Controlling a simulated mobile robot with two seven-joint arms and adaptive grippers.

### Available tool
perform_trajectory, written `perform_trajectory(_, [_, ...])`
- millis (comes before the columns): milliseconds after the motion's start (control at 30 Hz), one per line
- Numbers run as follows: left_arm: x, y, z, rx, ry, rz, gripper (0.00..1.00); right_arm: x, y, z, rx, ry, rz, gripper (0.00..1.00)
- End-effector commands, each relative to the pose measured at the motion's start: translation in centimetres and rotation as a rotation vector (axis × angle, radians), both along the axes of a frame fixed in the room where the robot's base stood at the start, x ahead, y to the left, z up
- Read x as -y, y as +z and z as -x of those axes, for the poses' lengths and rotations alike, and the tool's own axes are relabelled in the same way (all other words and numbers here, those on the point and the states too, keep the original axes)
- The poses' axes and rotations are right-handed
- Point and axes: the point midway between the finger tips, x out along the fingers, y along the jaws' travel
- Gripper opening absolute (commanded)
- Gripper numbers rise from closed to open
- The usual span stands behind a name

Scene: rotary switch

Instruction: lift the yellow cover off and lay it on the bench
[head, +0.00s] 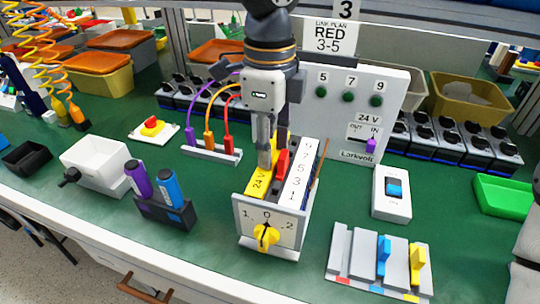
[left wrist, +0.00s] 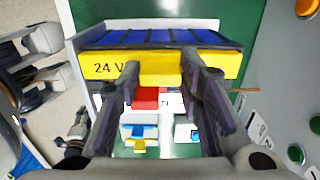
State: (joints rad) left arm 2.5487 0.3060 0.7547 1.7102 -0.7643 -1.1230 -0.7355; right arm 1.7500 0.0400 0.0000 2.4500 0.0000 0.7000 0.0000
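The yellow cover (head: 258,183), marked 24 V, lies along the top of the switch box (head: 250,222), which has a yellow rotary knob (head: 265,236) on its front. In the left wrist view the cover (left wrist: 220,65) crosses the picture, with a raised yellow block in its middle. My left gripper (head: 269,160) points down at the cover. In the left wrist view its fingertips (left wrist: 160,68) stand on either side of that block, very close to it; whether they press on it is unclear. My right gripper is not in view.
A red block (head: 282,162) and a numbered white strip (head: 300,172) sit beside the cover. A panel (head: 350,100) stands behind. Plugs (head: 212,150), a bottle holder (head: 165,212), a blue switch (head: 392,192) and a slotted block (head: 380,262) surround the box. Green bench (head: 320,215) shows right of it.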

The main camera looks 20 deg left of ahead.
Motion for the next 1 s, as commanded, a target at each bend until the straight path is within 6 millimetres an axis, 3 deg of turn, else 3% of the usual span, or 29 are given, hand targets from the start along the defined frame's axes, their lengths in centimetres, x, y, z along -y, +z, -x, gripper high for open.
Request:
perform_trajectory(33, [0.0,0.0,0.0,0.000,0.000,0.000,0.15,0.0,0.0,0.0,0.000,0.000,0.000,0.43])
perform_trajectory(67, [0.0,0.0,0.0,0.000,0.000,0.000,0.08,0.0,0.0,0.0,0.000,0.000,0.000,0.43])
perform_trajectory(467, [0.0,0.6,0.0,0.001,0.001,-0.002,0.08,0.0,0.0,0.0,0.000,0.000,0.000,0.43])
perform_trajectory(633, [0.0,3.5,0.0,0.002,0.002,0.000,0.08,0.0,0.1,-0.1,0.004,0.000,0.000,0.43])
perform_trajectory(867, [3.0,8.8,3.5,0.006,-0.002,-0.001,0.08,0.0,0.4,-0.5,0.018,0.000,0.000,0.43])
perform_trajectory(1000, [5.7,10.9,6.9,0.002,-0.004,-0.003,0.08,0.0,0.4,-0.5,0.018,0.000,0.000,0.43])
